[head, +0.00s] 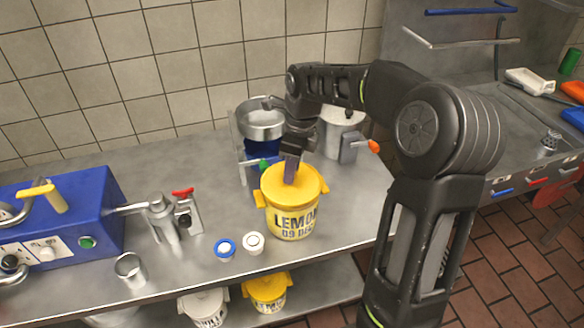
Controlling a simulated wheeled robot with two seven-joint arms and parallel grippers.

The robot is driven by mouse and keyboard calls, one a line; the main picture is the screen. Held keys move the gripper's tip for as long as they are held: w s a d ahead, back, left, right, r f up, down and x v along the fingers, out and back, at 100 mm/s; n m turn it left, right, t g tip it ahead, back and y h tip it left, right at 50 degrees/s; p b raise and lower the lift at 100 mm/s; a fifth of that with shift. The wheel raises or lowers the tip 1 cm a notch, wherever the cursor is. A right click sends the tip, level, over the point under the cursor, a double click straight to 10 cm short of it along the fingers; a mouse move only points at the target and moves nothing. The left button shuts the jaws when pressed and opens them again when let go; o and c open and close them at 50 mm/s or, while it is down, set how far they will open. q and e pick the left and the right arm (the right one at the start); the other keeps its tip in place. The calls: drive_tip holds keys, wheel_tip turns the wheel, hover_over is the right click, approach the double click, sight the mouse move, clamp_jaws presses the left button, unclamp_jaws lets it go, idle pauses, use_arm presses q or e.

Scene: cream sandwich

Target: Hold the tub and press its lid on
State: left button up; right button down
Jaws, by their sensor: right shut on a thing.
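The yellow tub (292,220) stands upright on the steel counter, with black LEMON lettering on its front. Its yellow lid (309,186) covers the top; I cannot tell whether the rim is fully seated all round. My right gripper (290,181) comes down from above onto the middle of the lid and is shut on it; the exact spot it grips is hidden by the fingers. My left gripper is not in view.
A blue machine (75,215) stands at the left, with a steel tap fitting (163,217) beside it. A metal cup (130,268) and two small cups, blue-rimmed (225,248) and white (253,242), sit near the front edge. A steel-bowled machine (262,122) stands behind the tub.

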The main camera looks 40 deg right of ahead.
drive_tip(key=shift+f, duration=0.1)
idle(0.7)
drive_tip(key=c, duration=1)
unclamp_jaws()
drive_tip(key=shift+c, duration=0.2)
drive_tip(key=shift+o, duration=0.2)
drive_tip(key=o, duration=0.4)
drive_tip(key=shift+o, duration=0.2)
drive_tip(key=shift+r+p, duration=2.95)
drive_tip(key=shift+r, duration=0.6)
